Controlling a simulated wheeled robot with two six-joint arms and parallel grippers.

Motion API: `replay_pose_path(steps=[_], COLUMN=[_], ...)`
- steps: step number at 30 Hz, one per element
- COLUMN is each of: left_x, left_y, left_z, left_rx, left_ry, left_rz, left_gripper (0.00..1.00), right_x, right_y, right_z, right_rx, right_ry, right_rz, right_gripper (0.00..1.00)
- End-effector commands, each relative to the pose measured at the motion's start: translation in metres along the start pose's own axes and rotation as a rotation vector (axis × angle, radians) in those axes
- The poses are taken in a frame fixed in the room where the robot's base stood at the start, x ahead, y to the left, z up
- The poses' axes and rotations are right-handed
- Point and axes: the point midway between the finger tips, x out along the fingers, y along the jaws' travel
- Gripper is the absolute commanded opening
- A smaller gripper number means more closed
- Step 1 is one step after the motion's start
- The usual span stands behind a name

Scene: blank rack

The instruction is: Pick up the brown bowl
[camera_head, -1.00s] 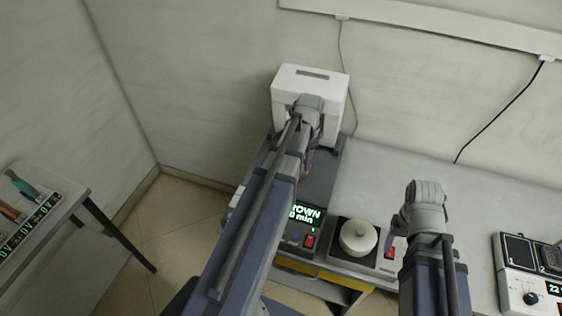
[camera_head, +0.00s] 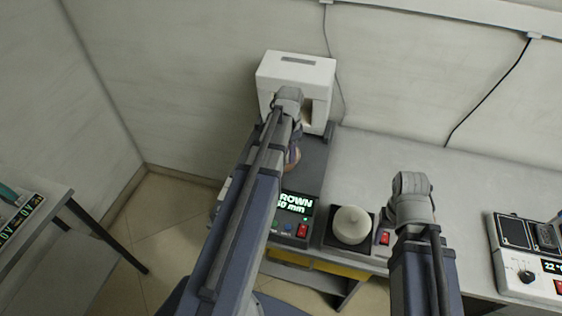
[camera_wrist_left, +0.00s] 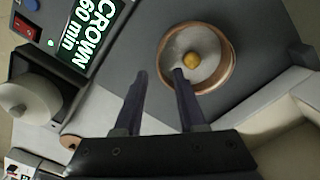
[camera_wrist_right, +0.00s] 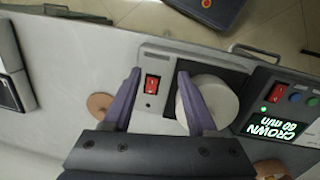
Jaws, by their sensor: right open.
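The brown bowl (camera_wrist_left: 212,60), copper-coloured at the rim with a pale inside and a small yellow ball in its middle, sits on a dark grey surface in the left wrist view. In the head view my left arm mostly hides it. My left gripper (camera_wrist_left: 160,72) is open and empty, its fingers apart. One fingertip overlaps the bowl's near edge in the picture; I cannot tell whether it touches. My right gripper (camera_wrist_right: 158,72) is open above a device with a red switch (camera_wrist_right: 152,82), beside a round white lidded pot (camera_wrist_right: 214,100).
A white arch-shaped machine (camera_head: 297,70) stands behind the dark base. A lit panel (camera_head: 296,203) reads "CROWN 60 min". The white pot (camera_head: 351,225) sits right of it. Another device (camera_head: 525,262) is at the far right. Bare grey counter (camera_head: 385,160) lies along the wall. A side table (camera_head: 30,200) stands left.

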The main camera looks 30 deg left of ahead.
Motion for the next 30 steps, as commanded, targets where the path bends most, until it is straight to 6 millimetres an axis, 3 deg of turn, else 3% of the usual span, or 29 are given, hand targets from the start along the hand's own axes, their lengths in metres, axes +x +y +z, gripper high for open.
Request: replay_pose_path(steps=[1, 9, 18, 28, 30], left_x=[0.011, 0.042, 0.042, 0.042, 0.042], left_y=[0.001, 0.002, 0.002, 0.001, 0.002], left_z=[0.0, 0.0, 0.0, 0.0, 0.0], left_rx=[0.0, 0.0, 0.0, 0.0, 0.0], left_ry=[0.0, 0.0, 0.0, 0.0, 0.0], left_rz=[0.0, 0.0, 0.0, 0.0, 0.0], left_gripper=[0.4, 0.4, 0.4, 0.03, 0.0], right_x=[0.011, 0.042, 0.042, 0.042, 0.042], right_y=[-0.001, -0.004, -0.004, -0.004, -0.004], right_z=[-0.001, -0.003, -0.003, -0.003, -0.003], right_rx=[0.0, 0.0, 0.0, 0.0, 0.0], right_ry=[0.0, 0.0, 0.0, 0.0, 0.0], right_rz=[0.0, 0.0, 0.0, 0.0, 0.0], right_gripper=[0.58, 0.58, 0.58, 0.58, 0.58])
